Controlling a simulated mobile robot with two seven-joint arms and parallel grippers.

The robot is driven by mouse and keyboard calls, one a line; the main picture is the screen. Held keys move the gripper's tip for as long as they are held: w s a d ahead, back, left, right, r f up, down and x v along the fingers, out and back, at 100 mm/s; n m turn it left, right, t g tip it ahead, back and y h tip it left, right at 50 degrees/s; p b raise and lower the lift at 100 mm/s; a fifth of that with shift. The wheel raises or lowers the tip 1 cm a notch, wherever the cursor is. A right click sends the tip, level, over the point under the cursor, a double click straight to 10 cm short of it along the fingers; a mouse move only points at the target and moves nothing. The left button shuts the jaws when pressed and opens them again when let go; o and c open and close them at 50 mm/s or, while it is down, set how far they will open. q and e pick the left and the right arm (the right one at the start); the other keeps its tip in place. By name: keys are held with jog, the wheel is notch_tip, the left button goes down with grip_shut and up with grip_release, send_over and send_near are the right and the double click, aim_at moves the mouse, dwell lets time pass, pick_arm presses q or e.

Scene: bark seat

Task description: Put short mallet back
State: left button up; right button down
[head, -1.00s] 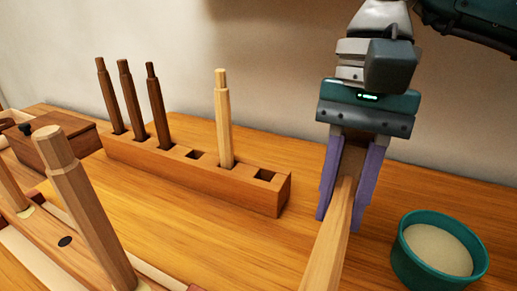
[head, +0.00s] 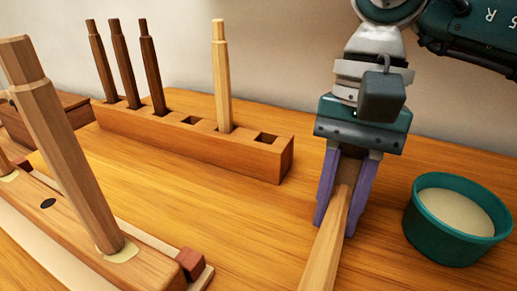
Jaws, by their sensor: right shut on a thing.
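My right gripper (head: 336,228) points down at the right of the head view, its purple fingers shut on a pale wooden bar (head: 325,252). The bar looks like the short mallet's handle. It slants toward me and leaves the picture at the bottom, so no mallet head shows. The gripper is in front and to the right of a wooden rack (head: 200,145), apart from it. My left gripper is not in view.
The rack holds three dark sticks (head: 126,65) and one pale stick (head: 221,75), with empty square holes (head: 267,138). A green bowl (head: 440,242) of pale contents stands right of the gripper. A wooden seat (head: 80,222) with an upright leg (head: 60,140) fills the left front.

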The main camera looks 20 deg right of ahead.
aim_at(353, 155)
jog(key=shift+f+b, duration=0.25)
jog(key=shift+b, duration=0.05)
dwell(0.5)
jog(key=c, duration=0.6)
grip_release()
jog(key=v, duration=1)
